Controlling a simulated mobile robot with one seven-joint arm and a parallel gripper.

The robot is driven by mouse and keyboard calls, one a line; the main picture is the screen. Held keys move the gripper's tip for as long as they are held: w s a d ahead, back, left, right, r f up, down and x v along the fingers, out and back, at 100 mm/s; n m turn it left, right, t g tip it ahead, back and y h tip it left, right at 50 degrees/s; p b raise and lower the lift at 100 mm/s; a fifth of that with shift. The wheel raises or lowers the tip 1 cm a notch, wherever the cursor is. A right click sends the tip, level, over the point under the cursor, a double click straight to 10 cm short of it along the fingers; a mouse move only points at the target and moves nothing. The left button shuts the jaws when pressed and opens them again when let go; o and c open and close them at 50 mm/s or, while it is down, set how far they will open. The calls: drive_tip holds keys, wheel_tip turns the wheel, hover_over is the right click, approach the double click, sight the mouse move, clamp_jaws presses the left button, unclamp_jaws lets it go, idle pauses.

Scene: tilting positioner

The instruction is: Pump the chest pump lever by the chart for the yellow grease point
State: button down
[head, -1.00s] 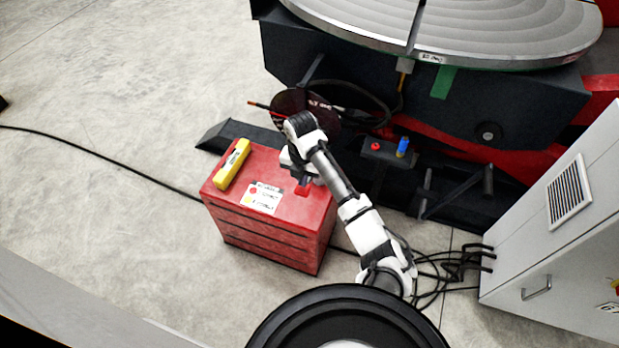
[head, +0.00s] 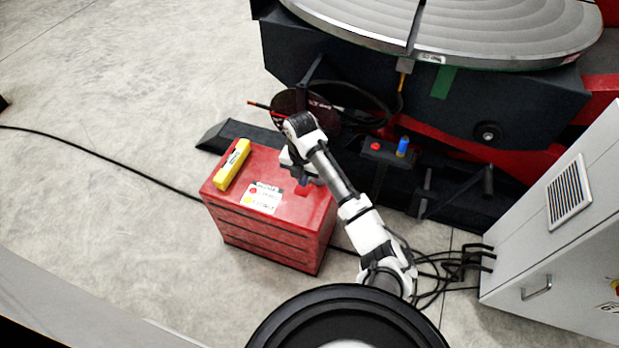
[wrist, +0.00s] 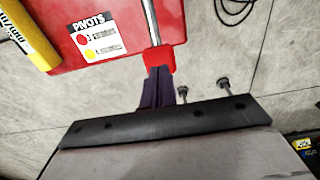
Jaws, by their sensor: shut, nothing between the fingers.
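The red chest (head: 275,235) stands on the floor left of my arm. Its white chart (head: 263,197) lies on top; in the wrist view the chart (wrist: 98,42) reads "PIVOTS" above a red-dot row and a yellow-dot row, whose small marks I cannot read. The pump lever shows in the wrist view as a silver rod (wrist: 151,22) with a red end (wrist: 159,58). My gripper (wrist: 158,76) is shut, its dark fingertips right at the red end; I cannot tell whether they touch. In the head view my gripper (head: 304,180) is over the chest's right side, mostly hidden by my wrist.
A yellow bar-shaped object (head: 232,164) lies on the chest's left side. Behind stands the positioner with its round table (head: 480,30). A dark box (head: 385,152) carries a red button and a blue-and-yellow cylinder. A grey cabinet (head: 560,240) and cables are at right.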

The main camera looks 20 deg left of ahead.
sight(303, 193)
drive_tip(key=shift+f+b, duration=2.5)
drive_tip(key=shift+f, duration=1.3)
drive_tip(key=shift+r, duration=0.1)
wheel_tip(303, 193, up, 14)
drive_tip(key=p, duration=1.1)
drive_tip(key=shift+r, duration=0.25)
